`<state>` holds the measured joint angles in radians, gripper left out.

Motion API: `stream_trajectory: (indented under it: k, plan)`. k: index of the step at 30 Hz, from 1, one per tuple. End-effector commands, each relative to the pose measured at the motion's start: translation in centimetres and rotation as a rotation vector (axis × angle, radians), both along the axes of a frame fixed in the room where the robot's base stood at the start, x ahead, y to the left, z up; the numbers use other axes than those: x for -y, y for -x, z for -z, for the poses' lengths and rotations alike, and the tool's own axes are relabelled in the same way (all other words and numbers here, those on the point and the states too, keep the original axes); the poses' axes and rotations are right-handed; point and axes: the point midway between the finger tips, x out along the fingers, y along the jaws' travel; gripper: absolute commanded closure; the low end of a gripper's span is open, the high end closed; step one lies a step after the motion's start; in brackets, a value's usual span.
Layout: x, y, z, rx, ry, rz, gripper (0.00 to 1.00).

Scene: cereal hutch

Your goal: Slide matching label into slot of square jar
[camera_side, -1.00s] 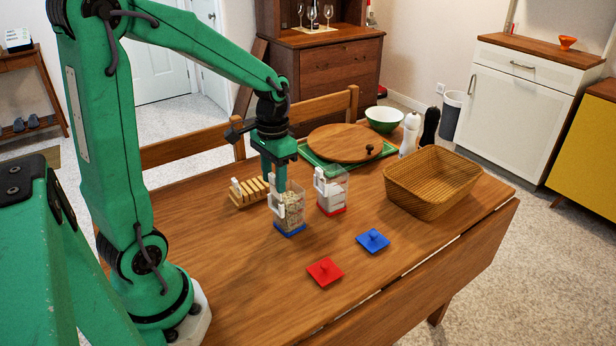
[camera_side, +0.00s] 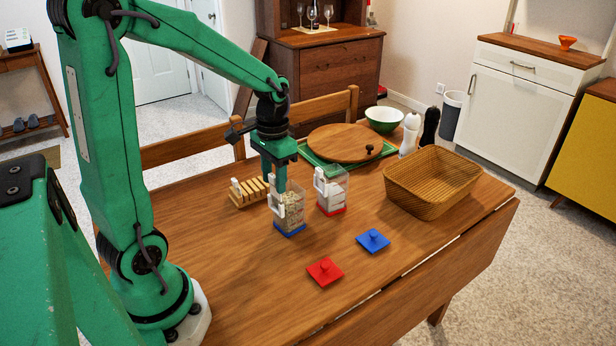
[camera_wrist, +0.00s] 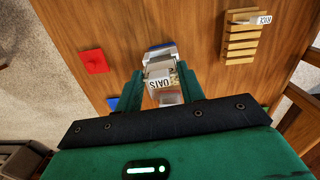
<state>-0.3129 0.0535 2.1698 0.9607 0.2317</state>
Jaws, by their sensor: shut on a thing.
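The jar with a blue base (camera_side: 294,213) stands on the table, filled with pale flakes, with a white slot frame on its front. It also shows in the wrist view (camera_wrist: 160,48). My gripper (camera_side: 280,188) points down at this jar's front, close to the frame. In the wrist view my gripper (camera_wrist: 163,84) is shut on a white label reading OATS (camera_wrist: 158,86). I cannot tell whether the label is in the slot; the fingers partly hide the contact. A second jar with a red base (camera_side: 332,192) and white contents stands to the right, with an empty-looking white frame.
A wooden label rack (camera_side: 248,194) stands left of the jars, with a label reading RICE (camera_wrist: 263,20) in it. A red lid (camera_side: 325,272) and blue lid (camera_side: 373,240) lie in front. A wicker basket (camera_side: 432,183) stands right, and a round wooden board (camera_side: 345,143) behind.

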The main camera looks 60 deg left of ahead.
Motion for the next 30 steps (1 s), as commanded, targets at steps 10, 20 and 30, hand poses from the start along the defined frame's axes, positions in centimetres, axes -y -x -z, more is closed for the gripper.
stream_trajectory:
  k: [10, 20, 30]
  plan:
    - [0.0, 0.0, 0.5, -0.001, 0.0, 0.0, 0.82]
    - [0.0, 0.0, 0.9, -0.001, 0.0, 0.0, 0.82]
    - [0.0, 0.0, 1.3, -0.001, 0.0, 0.0, 0.82]
